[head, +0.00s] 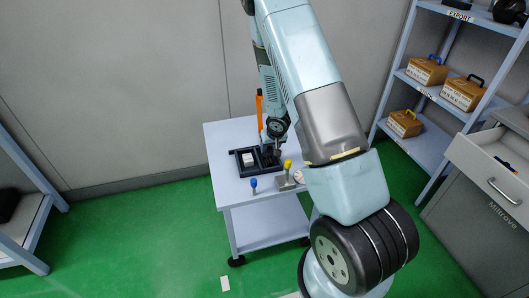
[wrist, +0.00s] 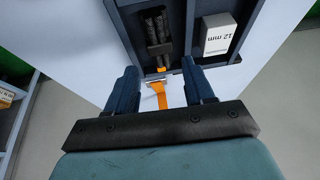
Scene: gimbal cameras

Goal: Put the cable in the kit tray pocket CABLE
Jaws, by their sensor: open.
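The dark kit tray (head: 237,160) lies on the white-topped cart. In the wrist view its walls (wrist: 256,22) enclose separate pockets. A black bundle that looks like the cable (wrist: 158,30) lies in one pocket, with an orange strap (wrist: 160,92) reaching out past the tray's near edge. My gripper (wrist: 160,84) is open, its two dark fingers apart on either side of the strap and not touching it. In the head view my gripper (head: 272,150) is over the tray and hides part of it. The pocket labels cannot be read.
A white box marked "12 mm" (wrist: 217,34) sits in another pocket. A blue-topped item (head: 253,184) and a yellow-topped item (head: 287,166) stand near the cart's front edge. An orange upright (head: 259,106) stands behind the tray. Shelves (head: 428,150) are at right.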

